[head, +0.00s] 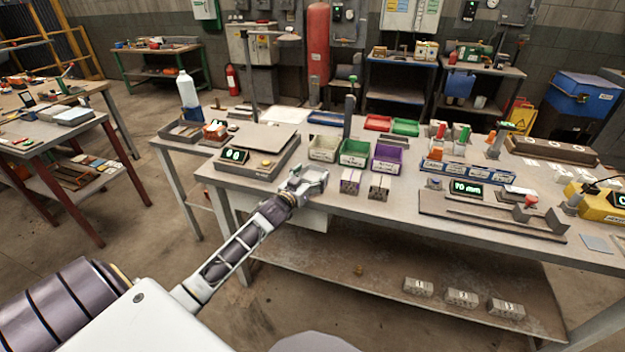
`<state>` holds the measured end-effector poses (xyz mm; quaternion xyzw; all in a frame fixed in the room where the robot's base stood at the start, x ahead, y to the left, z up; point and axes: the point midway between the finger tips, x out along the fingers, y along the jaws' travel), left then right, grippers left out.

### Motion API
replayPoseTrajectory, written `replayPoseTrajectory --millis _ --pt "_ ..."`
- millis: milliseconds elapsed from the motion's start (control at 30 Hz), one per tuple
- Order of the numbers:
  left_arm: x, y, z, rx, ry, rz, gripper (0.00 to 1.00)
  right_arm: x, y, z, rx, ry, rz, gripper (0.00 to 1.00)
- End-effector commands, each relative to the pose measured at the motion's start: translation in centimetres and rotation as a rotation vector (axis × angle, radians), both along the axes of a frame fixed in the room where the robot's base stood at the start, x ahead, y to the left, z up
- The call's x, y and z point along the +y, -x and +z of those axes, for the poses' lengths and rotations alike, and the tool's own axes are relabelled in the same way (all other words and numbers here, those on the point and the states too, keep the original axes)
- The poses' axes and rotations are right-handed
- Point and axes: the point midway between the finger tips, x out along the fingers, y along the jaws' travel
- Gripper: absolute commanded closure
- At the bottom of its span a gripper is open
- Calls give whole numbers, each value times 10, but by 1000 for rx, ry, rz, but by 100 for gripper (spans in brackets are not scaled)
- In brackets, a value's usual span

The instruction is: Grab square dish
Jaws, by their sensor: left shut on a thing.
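My left gripper (300,184) reaches in from the lower left to the front edge of the main workbench (400,202). It is shut on a small pale grey thing, which appears to be the square dish (317,177). The dish is small in the picture and partly covered by the fingers. I cannot tell whether it touches the bench top. My right gripper does not show.
A scale (255,158) with a green display stands left of the gripper. White (323,148), green (355,153) and purple (386,158) bins stand behind it. Hollow bricks (380,187) stand close on its right. More bricks (462,298) lie on the lower shelf.

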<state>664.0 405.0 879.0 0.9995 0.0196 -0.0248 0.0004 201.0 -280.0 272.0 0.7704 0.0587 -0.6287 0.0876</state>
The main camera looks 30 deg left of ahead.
Motion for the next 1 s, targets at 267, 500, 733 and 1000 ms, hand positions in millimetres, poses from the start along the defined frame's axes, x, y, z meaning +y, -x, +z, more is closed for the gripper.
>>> replayPoseTrajectory --millis 267,500,733,1000 --pt "0 0 2 0 0 0 43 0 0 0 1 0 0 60" --pt "0 0 22 -2 0 -1 43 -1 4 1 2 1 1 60" --pt "0 0 55 -2 -1 -1 43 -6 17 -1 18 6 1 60" --pt "0 0 90 -2 -1 0 43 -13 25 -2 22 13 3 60"
